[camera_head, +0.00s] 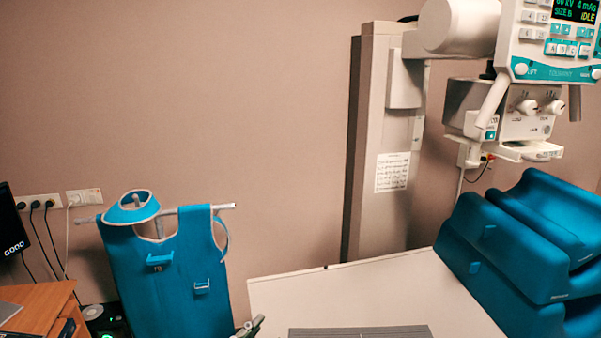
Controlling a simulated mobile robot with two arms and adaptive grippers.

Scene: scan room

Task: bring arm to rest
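At the bottom edge, left of the middle, a small grey piece shows that looks like the tip of my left gripper (249,327). It is in front of the pale table's left corner and beside the blue apron. Most of it is cut off by the frame, so I cannot tell whether it is open or shut, and I see nothing held in it. My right gripper and arm are not in view.
A pale table (370,292) bears a grey panel (360,332) and blue padded supports (530,240) at right. A blue apron (172,275) hangs on a rack. An X-ray column (385,220) and tube unit (510,115) stand behind. A wooden desk (40,303) is at left.

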